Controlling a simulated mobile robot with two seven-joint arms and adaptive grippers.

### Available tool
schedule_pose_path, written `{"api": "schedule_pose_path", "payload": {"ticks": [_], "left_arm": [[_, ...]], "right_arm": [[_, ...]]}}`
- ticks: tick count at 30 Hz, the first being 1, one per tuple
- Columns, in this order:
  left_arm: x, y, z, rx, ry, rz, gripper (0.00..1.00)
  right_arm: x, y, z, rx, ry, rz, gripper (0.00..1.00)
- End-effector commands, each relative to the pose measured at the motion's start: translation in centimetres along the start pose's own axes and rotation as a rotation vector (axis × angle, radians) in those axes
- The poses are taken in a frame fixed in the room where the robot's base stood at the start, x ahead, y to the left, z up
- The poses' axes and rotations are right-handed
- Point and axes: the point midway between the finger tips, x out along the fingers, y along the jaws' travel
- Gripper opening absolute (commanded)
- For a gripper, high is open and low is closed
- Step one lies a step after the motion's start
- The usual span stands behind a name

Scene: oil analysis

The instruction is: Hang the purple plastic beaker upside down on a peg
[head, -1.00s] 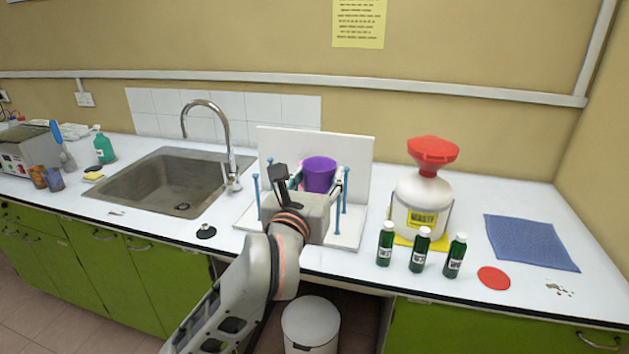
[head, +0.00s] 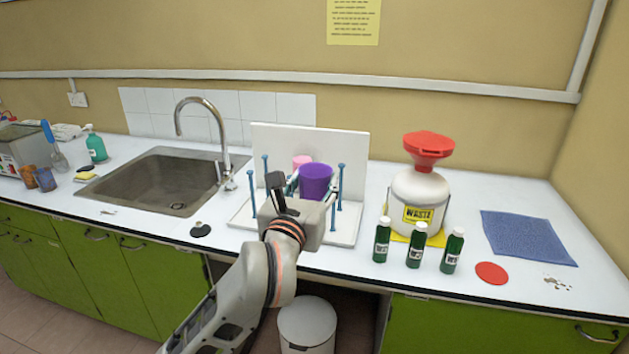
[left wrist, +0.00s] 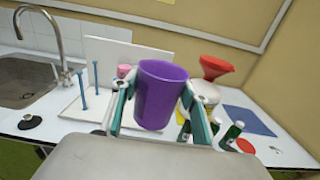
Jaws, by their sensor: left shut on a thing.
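The purple beaker (head: 316,182) is upright, with its open rim up. My left gripper (head: 307,190) is shut on it, with one finger on each side. In the left wrist view, the purple beaker (left wrist: 160,95) sits between the fingers of the left gripper (left wrist: 158,100), tilted a little. The peg rack (head: 344,230) has a white backboard, a white base and several upright blue pegs (head: 338,186). In the head view the beaker appears in front of the backboard; its exact height over the base is hard to tell. My right gripper is not in view.
A pink object (head: 302,161) is at the rack behind the beaker. The sink (head: 160,180) with its tap (head: 218,130) is left. The waste bottle (head: 418,195) with a red funnel (head: 429,146) and several green bottles (head: 414,245) stand right. A blue mat (head: 528,238) lies far right.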

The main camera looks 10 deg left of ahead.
Motion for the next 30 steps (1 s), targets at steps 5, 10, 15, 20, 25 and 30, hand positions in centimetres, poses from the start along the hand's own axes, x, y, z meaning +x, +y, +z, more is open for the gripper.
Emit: {"api": "schedule_pose_path", "payload": {"ticks": [5,10,15,20,25,30], "left_arm": [[0.0,0.1,0.4,0.158,0.003,0.001,0.25],[0.0,0.0,0.1,0.387,-0.001,0.003,0.25],[0.0,0.0,0.0,0.499,0.0,0.003,0.25],[0.0,0.1,0.1,0.625,-0.002,0.005,0.25],[0.0,0.0,0.1,0.873,-0.003,0.007,0.25],[0.0,0.0,0.1,1.013,-0.001,0.008,0.25]], "right_arm": [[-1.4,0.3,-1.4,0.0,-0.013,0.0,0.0],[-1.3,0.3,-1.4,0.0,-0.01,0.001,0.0],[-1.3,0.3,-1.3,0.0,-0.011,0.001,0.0],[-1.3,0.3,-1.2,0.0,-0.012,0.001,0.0],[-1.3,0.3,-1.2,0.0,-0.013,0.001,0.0],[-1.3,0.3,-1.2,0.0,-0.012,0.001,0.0]]}}
